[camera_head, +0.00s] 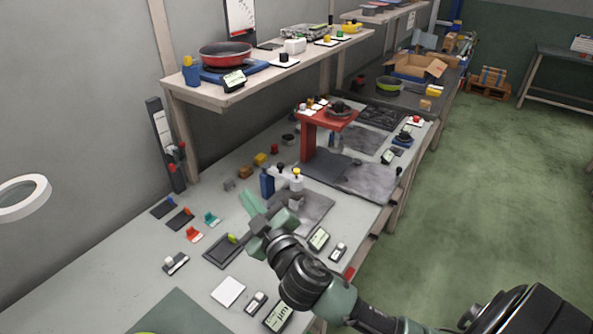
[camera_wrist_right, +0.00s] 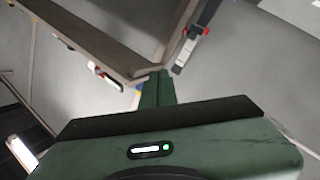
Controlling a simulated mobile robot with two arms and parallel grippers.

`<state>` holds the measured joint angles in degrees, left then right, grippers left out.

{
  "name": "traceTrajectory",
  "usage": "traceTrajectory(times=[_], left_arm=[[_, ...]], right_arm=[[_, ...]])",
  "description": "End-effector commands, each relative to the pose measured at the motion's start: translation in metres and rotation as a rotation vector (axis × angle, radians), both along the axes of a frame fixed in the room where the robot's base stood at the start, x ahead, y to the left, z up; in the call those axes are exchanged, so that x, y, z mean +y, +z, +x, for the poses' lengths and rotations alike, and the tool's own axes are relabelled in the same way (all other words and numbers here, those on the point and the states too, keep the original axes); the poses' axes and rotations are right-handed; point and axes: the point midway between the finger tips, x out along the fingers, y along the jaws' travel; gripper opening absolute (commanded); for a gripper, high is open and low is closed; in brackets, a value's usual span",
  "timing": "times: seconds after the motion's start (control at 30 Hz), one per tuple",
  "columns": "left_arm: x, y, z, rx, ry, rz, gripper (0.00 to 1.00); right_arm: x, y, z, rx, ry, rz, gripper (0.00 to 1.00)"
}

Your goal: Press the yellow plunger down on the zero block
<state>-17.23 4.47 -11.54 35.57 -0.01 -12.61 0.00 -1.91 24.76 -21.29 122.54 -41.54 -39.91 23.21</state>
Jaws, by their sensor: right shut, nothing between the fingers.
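The yellow plunger (camera_head: 297,171) stands on a small white fixture with a blue post (camera_head: 267,182), near the middle of the bench. A black-topped knob (camera_head: 280,167) is beside it. A small light grey block (camera_head: 296,202) sits below the yellow plunger on a dark grey plate (camera_head: 316,212); I cannot read a zero on it. My right gripper (camera_head: 250,203) is shut and empty, to the left of the fixture and apart from it. Its green fingers meet in the right wrist view (camera_wrist_right: 157,88), where the plunger does not show. My left gripper is not in view.
A red press stand (camera_head: 310,140) is behind the fixture. A shelf (camera_head: 270,70) with a red pan (camera_head: 225,54) overhangs the bench's back. Small displays (camera_head: 318,239) lie by the front edge. Small coloured parts (camera_head: 194,235) lie at left.

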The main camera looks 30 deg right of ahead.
Motion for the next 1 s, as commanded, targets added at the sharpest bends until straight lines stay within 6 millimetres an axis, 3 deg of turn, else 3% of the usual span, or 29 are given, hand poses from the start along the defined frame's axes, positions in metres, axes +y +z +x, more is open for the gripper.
traceTrajectory(times=[0.03,0.1,0.17,0.27,0.33,0.37,0.5,0.7,0.83,1.0], left_arm=[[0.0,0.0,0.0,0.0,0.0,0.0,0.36],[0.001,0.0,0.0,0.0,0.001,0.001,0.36],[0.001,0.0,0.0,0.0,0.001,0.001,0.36],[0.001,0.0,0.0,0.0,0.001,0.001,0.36],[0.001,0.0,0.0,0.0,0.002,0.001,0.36],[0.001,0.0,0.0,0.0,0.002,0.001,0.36],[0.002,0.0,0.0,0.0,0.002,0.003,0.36],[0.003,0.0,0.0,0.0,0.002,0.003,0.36],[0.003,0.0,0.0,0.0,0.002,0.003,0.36],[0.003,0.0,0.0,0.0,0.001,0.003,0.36]], right_arm=[[0.013,0.03,0.017,-0.111,0.07,-0.084,0.0],[0.04,0.068,0.033,-0.261,0.204,-0.224,0.0],[0.067,0.091,0.044,-0.372,0.347,-0.388,0.0],[0.097,0.093,0.058,-0.435,0.583,-0.691,0.0],[0.094,0.076,0.072,-0.385,0.719,-0.917,0.0],[0.084,0.066,0.08,-0.338,0.766,-1.015,0.0],[0.001,0.029,0.114,-0.026,0.855,-1.354,0.0],[-0.121,0.023,0.131,0.362,0.788,-1.554,0.0],[-0.175,0.029,0.13,0.53,0.729,-1.596,0.0],[-0.208,0.034,0.126,0.632,0.685,-1.613,0.0]])
